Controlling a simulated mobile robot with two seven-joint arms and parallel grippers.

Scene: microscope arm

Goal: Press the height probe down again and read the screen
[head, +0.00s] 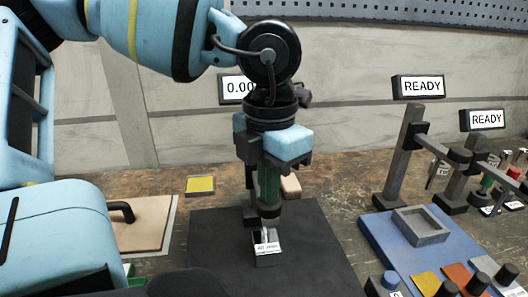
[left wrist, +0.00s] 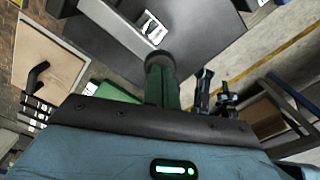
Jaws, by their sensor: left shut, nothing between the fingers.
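My left gripper (head: 267,210) points straight down in the middle of the head view, shut and empty. Its green fingers with dark tips also show in the left wrist view (left wrist: 160,64). Just below the tips is a small dark block with a white label (head: 267,248), on a dark plate (head: 318,262). The label also shows in the left wrist view (left wrist: 152,31). I cannot tell whether the tips touch anything. The height probe is not clearly made out, partly hidden by my gripper. A screen (head: 232,89) behind my arm reads "0.00", its right part hidden.
A tan board (head: 150,218) with a black handle is at left. A yellow pad (head: 201,184) lies behind.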

